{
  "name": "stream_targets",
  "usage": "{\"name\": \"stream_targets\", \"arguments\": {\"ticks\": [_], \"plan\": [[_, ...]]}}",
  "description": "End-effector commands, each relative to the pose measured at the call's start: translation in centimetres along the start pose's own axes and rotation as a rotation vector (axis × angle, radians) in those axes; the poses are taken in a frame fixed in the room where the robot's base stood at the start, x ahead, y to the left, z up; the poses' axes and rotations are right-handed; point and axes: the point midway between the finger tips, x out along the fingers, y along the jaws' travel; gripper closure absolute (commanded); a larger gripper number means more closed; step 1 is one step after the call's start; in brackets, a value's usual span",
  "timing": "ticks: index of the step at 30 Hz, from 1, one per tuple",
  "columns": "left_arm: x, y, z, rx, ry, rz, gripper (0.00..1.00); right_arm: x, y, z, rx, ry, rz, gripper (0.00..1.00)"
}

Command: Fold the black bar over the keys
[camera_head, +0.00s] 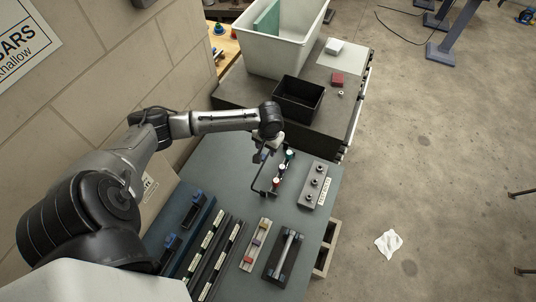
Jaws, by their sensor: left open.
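A small dark panel with a row of red, white and green capped keys (282,172) sits on the dark table near its far end. A thin black bar (260,187) stands out along the left side of the keys and does not cover them. My left gripper (262,155) is open at the upper left of this panel, pointing down. It is close to the bar's upper end; I cannot tell whether it touches. The gripper and wrist hide part of the panel's far end. My right gripper is not in view.
A grey block with several dark knobs (314,184) stands right of the panel. Nearer are a tray with a silver bar (284,256), a pale block with coloured pieces (257,244) and labelled dark strips (213,256). An empty black bin (298,99) stands beyond. A wall runs left.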

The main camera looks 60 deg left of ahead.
Motion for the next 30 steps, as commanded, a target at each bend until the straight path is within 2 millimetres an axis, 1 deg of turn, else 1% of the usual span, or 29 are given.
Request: {"name": "stream_targets", "arguments": {"ticks": [1,3,5,8,11,18,24,30], "plan": [[-0.3,-1.1,-1.0,-0.043,0.0,-0.01,0.51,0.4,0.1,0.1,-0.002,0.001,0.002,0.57],[-0.7,-2.0,-1.8,-0.087,-0.004,-0.014,0.51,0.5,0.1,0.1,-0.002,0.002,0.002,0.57],[-0.8,-2.4,-2.2,-0.109,-0.006,-0.016,0.51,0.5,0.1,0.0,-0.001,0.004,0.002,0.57],[-0.2,-2.7,-2.4,-0.124,-0.01,-0.017,0.51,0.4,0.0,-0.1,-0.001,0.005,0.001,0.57],[1.1,-2.7,-2.3,-0.124,-0.01,-0.017,0.51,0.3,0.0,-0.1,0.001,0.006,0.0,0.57],[5.7,-2.7,-2.2,-0.123,-0.011,-0.017,0.51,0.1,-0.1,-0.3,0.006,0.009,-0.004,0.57],[9.1,-2.8,-2.2,-0.122,-0.01,-0.018,0.51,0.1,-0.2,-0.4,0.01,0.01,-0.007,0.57],[11.4,-2.8,-2.2,-0.121,-0.008,-0.016,0.51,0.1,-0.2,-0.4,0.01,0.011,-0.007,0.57]]}}
